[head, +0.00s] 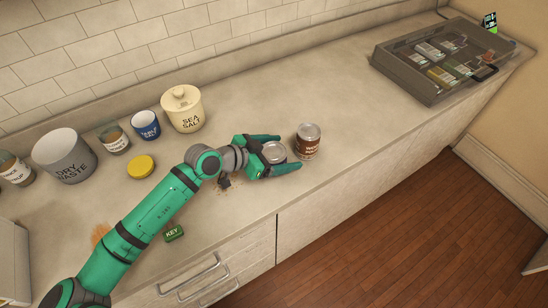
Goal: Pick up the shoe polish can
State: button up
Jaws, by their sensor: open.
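My green gripper (288,151) is open low over the counter, with its fingers pointing right. A low round can (273,152) with a silver-grey top sits between the two fingers. It may be the shoe polish can, but I cannot read a label on it. The fingers hide part of its sides, and I cannot tell whether they touch it. A taller brown can (308,140) with a silver top and a pale label stands upright just beyond the fingertips, to the right. Its lettering is too small to read.
A cream SEA SALT jar (184,112), blue cup (146,125), yellow-lidded tin (141,166) and grey DRY WASTE canister (64,156) stand left.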

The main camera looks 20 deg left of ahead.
jog(key=shift+w+d+f, duration=0.15)
jog(key=shift+w+d, duration=0.05)
jog(key=shift+w, duration=0.15)
jog(key=shift+s+a, duration=0.1)
jog(key=shift+s, duration=0.1)
jog(key=c, duration=1.2)
jog(key=shift+c, duration=0.4)
